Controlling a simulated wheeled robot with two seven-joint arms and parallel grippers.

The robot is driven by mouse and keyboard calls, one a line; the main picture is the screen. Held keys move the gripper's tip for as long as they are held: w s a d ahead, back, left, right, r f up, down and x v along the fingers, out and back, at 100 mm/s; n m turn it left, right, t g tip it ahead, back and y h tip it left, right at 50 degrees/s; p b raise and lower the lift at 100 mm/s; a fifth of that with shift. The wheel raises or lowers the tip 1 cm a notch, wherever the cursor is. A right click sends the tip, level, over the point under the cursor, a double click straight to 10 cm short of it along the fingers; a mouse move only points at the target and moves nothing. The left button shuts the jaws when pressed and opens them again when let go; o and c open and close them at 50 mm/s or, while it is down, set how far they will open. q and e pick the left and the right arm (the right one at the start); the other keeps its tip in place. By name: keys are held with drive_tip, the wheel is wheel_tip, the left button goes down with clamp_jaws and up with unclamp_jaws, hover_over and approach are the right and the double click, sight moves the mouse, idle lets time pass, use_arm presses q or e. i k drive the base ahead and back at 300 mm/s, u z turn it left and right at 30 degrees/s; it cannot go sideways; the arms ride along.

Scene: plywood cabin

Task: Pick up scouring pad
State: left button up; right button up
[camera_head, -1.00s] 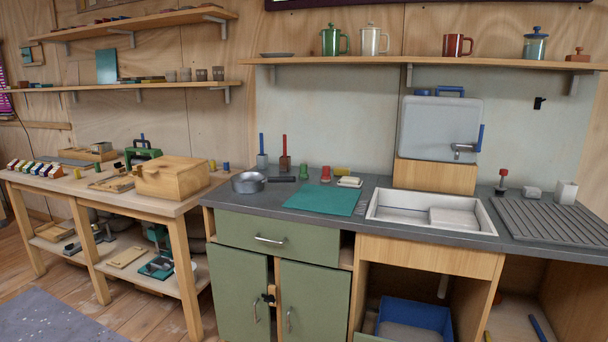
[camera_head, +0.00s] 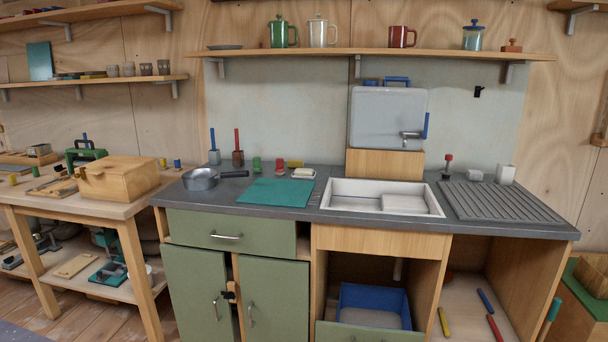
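I cannot tell for sure which item is the scouring pad. A small yellow block (camera_head: 295,163) lies on the grey counter (camera_head: 250,222) near the back wall. A pale block, perhaps soap or a pad on a dish (camera_head: 303,173), lies just in front of it. A small light-grey block (camera_head: 475,175) sits at the back right, behind the ribbed drainboard (camera_head: 500,201), beside a white cup-like holder (camera_head: 505,174). Neither of my grippers is in view.
A teal mat (camera_head: 275,193) lies left of the white sink (camera_head: 335,208). A saucepan (camera_head: 201,179) stands at the counter's left end. Two upright brushes (camera_head: 238,158) (camera_head: 214,156) stand behind. A shelf (camera_head: 380,53) with mugs hangs above. The cupboard below the sink is open.

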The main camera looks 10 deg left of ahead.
sight(257, 169)
drive_tip(key=u, duration=0.6)
drive_tip(key=k, duration=0.8)
drive_tip(key=u, duration=2.8)
drive_tip(key=i, duration=0.2)
drive_tip(key=z, duration=1.6)
drive_tip(key=i, duration=2.45)
drive_tip(key=z, duration=1.6)
drive_tip(key=i, duration=1.1)
drive_tip(key=z, duration=1.25)
